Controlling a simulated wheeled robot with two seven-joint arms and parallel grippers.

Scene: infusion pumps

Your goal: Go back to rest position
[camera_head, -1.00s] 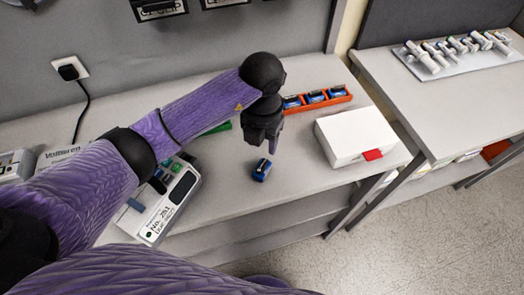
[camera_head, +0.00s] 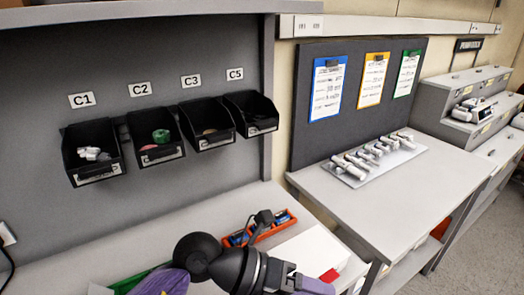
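My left arm, with a purple sleeve (camera_head: 162,282), comes in at the bottom of the head view. Its black end joints (camera_head: 235,268) stand in front of the workbench, near an orange tray and a white box. No fingertips show clearly, so I cannot tell whether the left gripper is open or shut, or whether it holds anything. My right gripper is not in view.
The orange tray (camera_head: 278,229) with blue items sits behind my arm, the white box (camera_head: 313,250) beside it. Black bins (camera_head: 92,178) hang on the back wall. A side table (camera_head: 385,210) carries a rack of white parts (camera_head: 372,158). Clipboards (camera_head: 328,88) hang behind it.

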